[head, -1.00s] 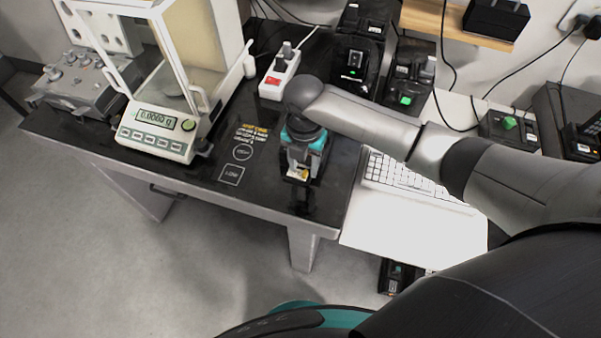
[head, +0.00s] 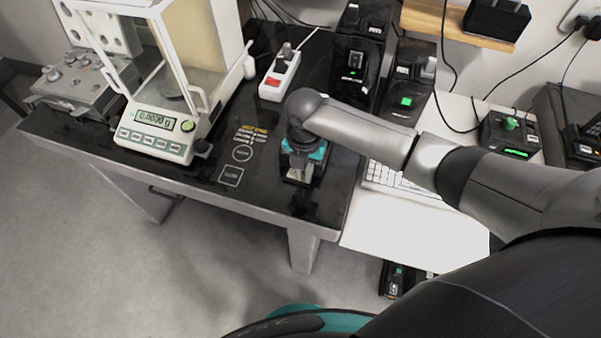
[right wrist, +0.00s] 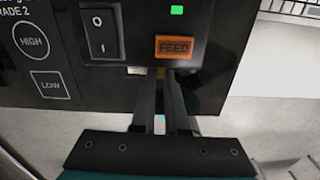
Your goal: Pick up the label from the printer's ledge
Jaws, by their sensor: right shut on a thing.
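The label printer (right wrist: 150,45) is a black box with a rocker switch, a green light and an orange FEED button in the right wrist view. My right gripper (right wrist: 163,78) is at its lower front edge, below the FEED button, with its fingers close together. A pale sliver of the label (right wrist: 140,71) shows at the fingertips, under the printer's edge; the rest of it is hidden. In the head view my right gripper (head: 299,174) is low over the front right part of the black table, and its body covers most of the printer. My left gripper is not in view.
A glass-walled balance (head: 155,125) stands to the left on the black table (head: 130,168). Printed HIGH and LOW boxes (head: 231,175) lie between it and my gripper. A power strip (head: 279,75) is behind. A keyboard (head: 385,178) lies on the white table to the right.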

